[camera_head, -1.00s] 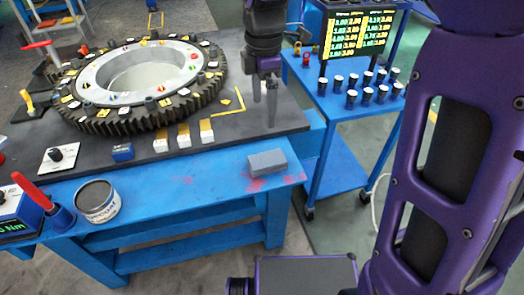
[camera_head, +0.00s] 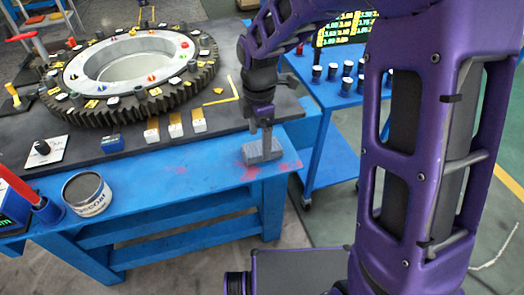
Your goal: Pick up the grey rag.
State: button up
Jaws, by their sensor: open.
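The grey rag (camera_head: 259,155) is a small folded block on the blue front ledge of the bench (camera_head: 185,185), near its right corner, with red smears around it. My gripper (camera_head: 260,147) points down right at the rag, its fingers overlapping the rag in the picture. The jaws are open. I cannot tell whether the fingers touch the rag or exactly how they straddle it. The rag rests on the ledge, and part of it is hidden by the fingers.
A large toothed ring (camera_head: 130,75) lies on the dark bench top. Several small yellow-and-white blocks (camera_head: 175,125) stand just left of my gripper. An open can (camera_head: 88,193) stands on the ledge at left. A blue cart (camera_head: 330,130) with several dark cups is at right.

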aim_at(260, 147)
jog(key=shift+d+f, duration=0.1)
jog(key=shift+f, duration=1.45)
jog(key=c, duration=1.4)
notch_tip(260, 147, up, 10)
jog(key=p, duration=0.1)
